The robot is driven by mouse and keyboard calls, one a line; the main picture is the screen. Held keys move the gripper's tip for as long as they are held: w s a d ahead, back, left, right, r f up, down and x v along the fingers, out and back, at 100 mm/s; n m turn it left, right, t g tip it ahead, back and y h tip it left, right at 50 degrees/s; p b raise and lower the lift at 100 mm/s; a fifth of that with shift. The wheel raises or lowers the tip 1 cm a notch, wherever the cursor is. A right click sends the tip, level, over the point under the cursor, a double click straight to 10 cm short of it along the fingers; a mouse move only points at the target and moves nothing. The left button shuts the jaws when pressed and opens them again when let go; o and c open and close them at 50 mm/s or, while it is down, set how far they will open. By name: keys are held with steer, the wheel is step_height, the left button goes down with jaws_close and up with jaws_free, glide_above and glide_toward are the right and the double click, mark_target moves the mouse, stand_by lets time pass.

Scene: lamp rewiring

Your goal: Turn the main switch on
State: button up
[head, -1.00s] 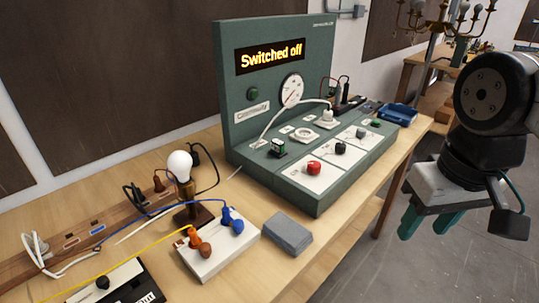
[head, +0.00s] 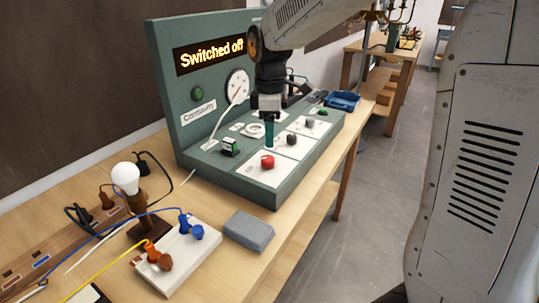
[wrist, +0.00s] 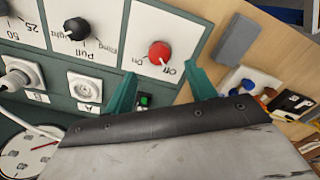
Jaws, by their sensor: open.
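The red knob (head: 267,162) sits on a white plate at the front of the green test panel (head: 170,85). My gripper (head: 269,135) points down over the panel, just behind the red knob in the head view. In the wrist view my gripper (wrist: 160,83) has its two green fingers apart and empty, with the knob beyond and between their tips.
A small rocker switch with a green face (head: 230,147), a white socket (head: 253,130) and black knobs (head: 292,139) are close by on the panel.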

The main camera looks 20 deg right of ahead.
mark_target(269, 158)
steer(key=shift+w+f, duration=0.2)
steer(key=shift+f, duration=3.8)
steer(key=c, duration=1)
